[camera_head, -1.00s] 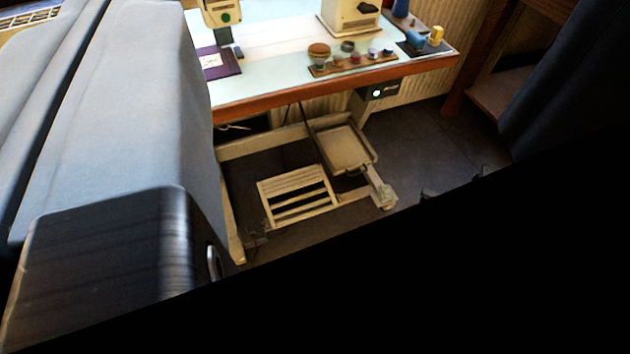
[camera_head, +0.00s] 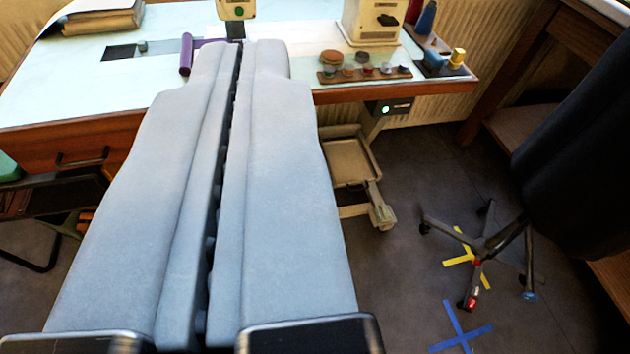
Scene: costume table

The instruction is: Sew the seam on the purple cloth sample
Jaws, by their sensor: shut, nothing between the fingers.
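My gripper (camera_head: 242,50) fills the middle of the view, its two long grey fingers lying side by side with only a thin dark gap. It is shut and empty. The purple cloth (camera_head: 187,56) shows just left of and behind the tips, with a rolled left end; the rest is hidden by the fingers. The sewing machine's head (camera_head: 237,11), with a green dot, stands behind the tips. The machine's cream body (camera_head: 372,22) is to the right. The seam cannot be seen.
A wooden tray of small pots (camera_head: 364,72) and spools (camera_head: 458,57) stand on the table (camera_head: 60,85) at right. A wheeled chair (camera_head: 580,150) stands right, near yellow and blue floor crosses (camera_head: 460,325).

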